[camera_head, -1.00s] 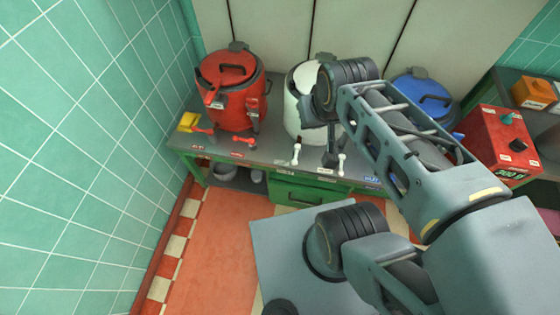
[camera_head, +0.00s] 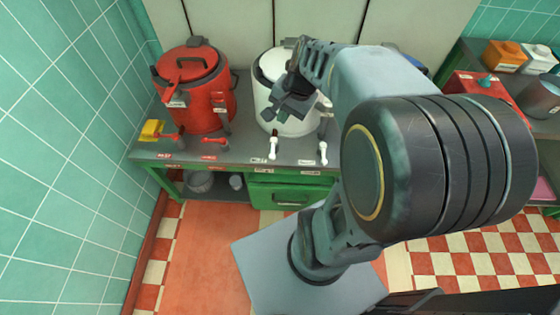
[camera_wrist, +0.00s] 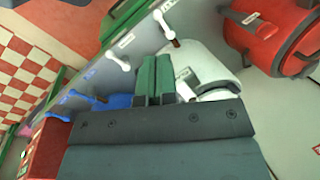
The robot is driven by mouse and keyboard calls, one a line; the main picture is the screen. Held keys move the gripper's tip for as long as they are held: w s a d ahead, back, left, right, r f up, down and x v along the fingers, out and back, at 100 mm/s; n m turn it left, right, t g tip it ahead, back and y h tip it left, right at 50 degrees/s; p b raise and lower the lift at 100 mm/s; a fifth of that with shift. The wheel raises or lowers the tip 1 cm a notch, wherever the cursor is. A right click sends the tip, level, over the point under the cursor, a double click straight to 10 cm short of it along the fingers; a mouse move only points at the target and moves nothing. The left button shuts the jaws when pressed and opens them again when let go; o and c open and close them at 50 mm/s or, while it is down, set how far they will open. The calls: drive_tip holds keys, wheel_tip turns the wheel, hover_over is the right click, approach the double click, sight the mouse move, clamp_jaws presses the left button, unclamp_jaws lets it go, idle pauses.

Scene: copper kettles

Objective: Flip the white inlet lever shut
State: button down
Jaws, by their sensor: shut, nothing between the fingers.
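The white kettle (camera_head: 287,122) stands in the middle of the bench, partly hidden behind my arm. Two white levers stand at the bench edge in front of it, a left one (camera_head: 273,147) and a right one (camera_head: 323,152). Small labels sit by them, too small to read, so I cannot tell which is the inlet. In the wrist view the levers show as one near the top (camera_wrist: 165,26) and one lower left (camera_wrist: 118,61). My gripper (camera_head: 272,112) is shut and empty in front of the white kettle, apart from both levers. Its fingers (camera_wrist: 157,62) show in the wrist view.
A red kettle (camera_head: 195,90) with red levers (camera_head: 214,140) and a yellow block (camera_head: 152,130) stand on the left. The blue kettle is mostly hidden by my arm. A red box (camera_head: 475,85) is at right. The tiled wall (camera_head: 60,150) bounds the left.

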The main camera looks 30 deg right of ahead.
sight(273, 148)
drive_tip(key=w+d+f+m+y+b, duration=0.1)
drive_tip(key=d+f+m+b, duration=0.2)
drive_tip(key=f, duration=0.4)
drive_tip(key=w+d+f+m+t+y+b, duration=0.1)
drive_tip(key=d+f+m+b, duration=0.3)
drive_tip(key=f, duration=0.4)
drive_tip(key=w+d+f+m+y+b, duration=0.2)
drive_tip(key=w+d+f+m+b, duration=0.1)
drive_tip(key=d+f+m, duration=0.3)
drive_tip(key=shift+f+m+t+b, duration=0.3)
drive_tip(key=shift+f+t+b, duration=0.1)
drive_tip(key=shift+f+b, duration=0.3)
drive_tip(key=shift+a, duration=0.1)
drive_tip(key=b+x, duration=0.2)
drive_tip(key=x, duration=0.8)
drive_tip(key=shift+w+a+f+b, duration=0.1)
drive_tip(key=shift+w+a+b, duration=0.15)
drive_tip(key=shift+a, duration=0.25)
drive_tip(key=shift+w+a+f+b, duration=0.15)
drive_tip(key=shift+w+a, duration=0.1)
drive_tip(key=shift+a, duration=0.25)
drive_tip(key=shift+w+a+f, duration=0.15)
drive_tip(key=shift+w+a, duration=0.3)
drive_tip(key=shift+a, duration=0.35)
